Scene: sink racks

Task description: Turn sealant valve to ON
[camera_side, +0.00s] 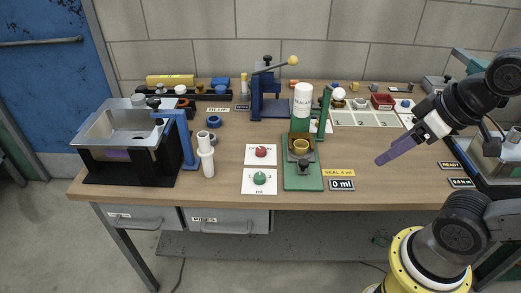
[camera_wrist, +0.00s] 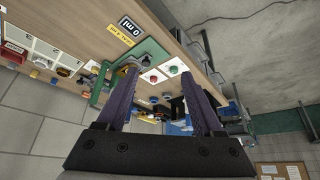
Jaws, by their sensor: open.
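A red knob (camera_side: 261,152) sits on a white card on the bench, left of the green dispenser stand (camera_side: 301,183). A green knob (camera_side: 260,178) on a numbered card marked ml is just in front of it. I cannot read the red knob's card or tell its setting. A white and green sealant bottle (camera_side: 302,100) stands upright over the stand, with a yellow cup (camera_side: 301,146) below. My gripper (camera_side: 381,161), with purple fingers, is open and empty, above the bench right of the stand, apart from both knobs. The wrist view shows the red knob (camera_wrist: 153,79) and green knob (camera_wrist: 173,69) beyond the fingers.
A "0 ml" display (camera_side: 342,185) and a yellow label (camera_side: 339,173) lie right of the stand. White cylinders (camera_side: 206,155) stand left of the knobs, near a metal basin (camera_side: 128,122) on a black frame. A blue press (camera_side: 268,105) is behind. Bench right of the stand is mostly clear.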

